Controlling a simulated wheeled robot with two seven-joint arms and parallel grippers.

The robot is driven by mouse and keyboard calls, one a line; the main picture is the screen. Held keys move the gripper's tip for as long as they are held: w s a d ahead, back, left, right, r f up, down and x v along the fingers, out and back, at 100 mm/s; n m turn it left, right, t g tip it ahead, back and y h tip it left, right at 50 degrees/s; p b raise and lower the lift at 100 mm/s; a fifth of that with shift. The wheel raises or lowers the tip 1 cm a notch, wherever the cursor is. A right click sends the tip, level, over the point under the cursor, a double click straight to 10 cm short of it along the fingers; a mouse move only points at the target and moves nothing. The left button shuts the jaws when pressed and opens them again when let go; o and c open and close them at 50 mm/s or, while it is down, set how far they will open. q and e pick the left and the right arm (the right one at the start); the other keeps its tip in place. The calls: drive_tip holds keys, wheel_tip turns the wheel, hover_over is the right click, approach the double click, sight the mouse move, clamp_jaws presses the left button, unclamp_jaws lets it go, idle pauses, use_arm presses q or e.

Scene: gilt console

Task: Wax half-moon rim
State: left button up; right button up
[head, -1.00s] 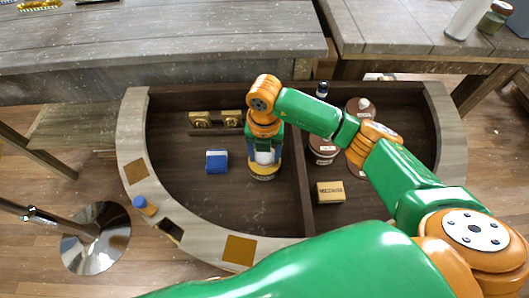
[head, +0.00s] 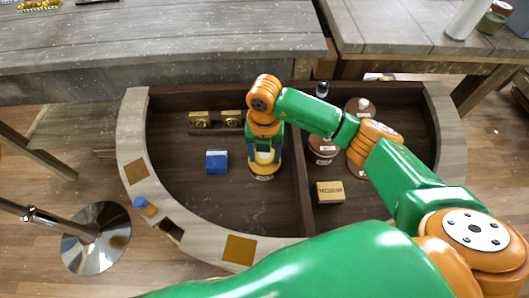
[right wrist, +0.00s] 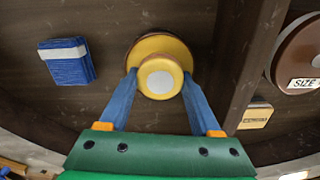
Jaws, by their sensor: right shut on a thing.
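The half-moon rim (head: 131,125) is a pale grey wooden curved band around a dark, sunken interior. My right gripper (head: 265,160) points down inside the left compartment. In the right wrist view its blue fingers (right wrist: 159,80) are shut on the grey-topped knob of a round yellow piece (right wrist: 159,48). This piece is on or just above the compartment floor; I cannot tell which. My left gripper is not in view.
A blue block (head: 217,161) lies left of the gripper, with gold fittings (head: 201,119) behind. A dark divider (head: 301,190) separates the right compartment, which holds brown tins (head: 323,150) and a tan box (head: 330,192).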

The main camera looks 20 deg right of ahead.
wheel_tip(320, 180, up, 7)
drive_tip(key=p, duration=0.5)
idle(1.2)
